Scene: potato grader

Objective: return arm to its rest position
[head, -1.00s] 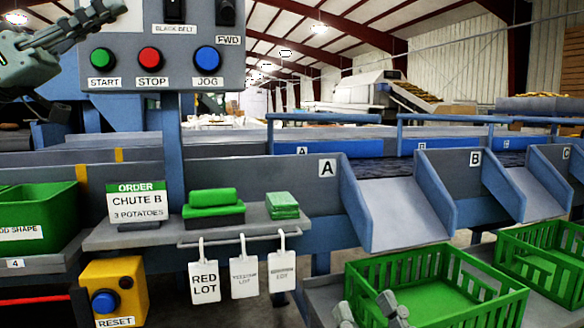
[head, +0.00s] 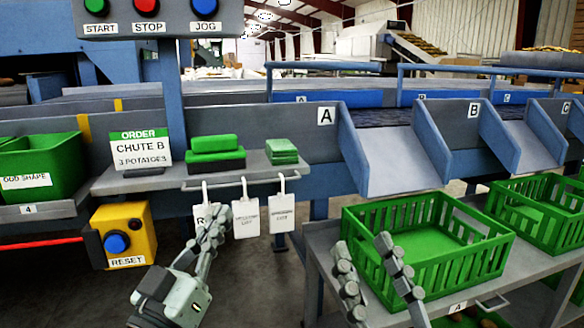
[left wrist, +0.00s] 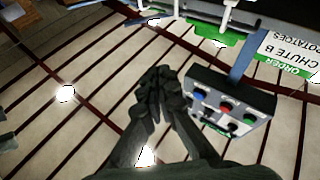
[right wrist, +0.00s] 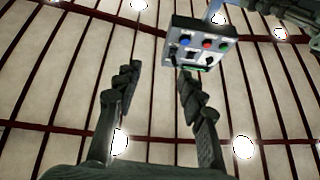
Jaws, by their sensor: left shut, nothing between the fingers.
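My left gripper (head: 217,222) is shut and empty, low in front of the shelf, fingers pointing up.
The control panel (head: 160,16) hangs above the shelf (head: 130,182) with the order card (head: 140,148). A yellow reset box (head: 125,235) is left of my left gripper. Two more tags (head: 245,217) hang to its right. The crate table (head: 320,240) stands at right.

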